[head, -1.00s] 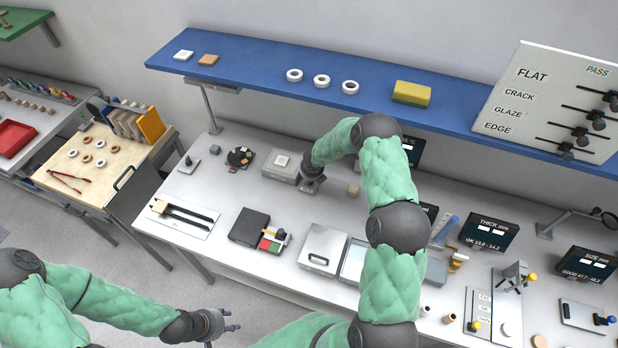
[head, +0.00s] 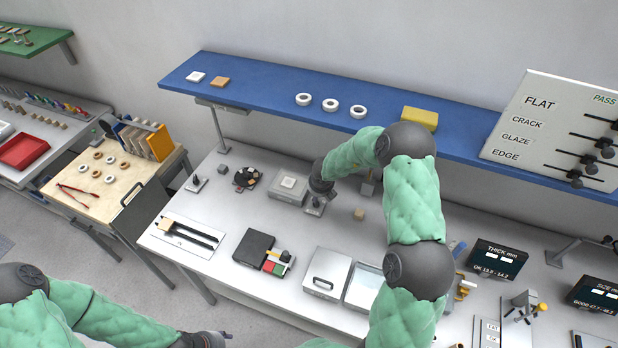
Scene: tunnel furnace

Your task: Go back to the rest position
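My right arm reaches over the long white bench (head: 225,270), and its gripper (head: 315,208) is low over the bench, just right of a grey block device with a pale square tile on top (head: 289,188). Its fingers are small and partly hidden by the wrist, so I cannot tell whether they are open or shut. A small tan cube (head: 359,214) lies on the bench to the right of it, apart from the gripper. My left gripper (head: 222,338) is at the bottom edge, in front of the bench and over the floor; its fingers are barely visible.
A blue shelf (head: 270,94) runs above the bench, with white rings (head: 330,105) and a yellow block (head: 420,118). A silver lidded box (head: 326,273), a black case (head: 253,248) and a slotted plate (head: 187,236) stand on the bench. A wooden cart (head: 85,205) is at left.

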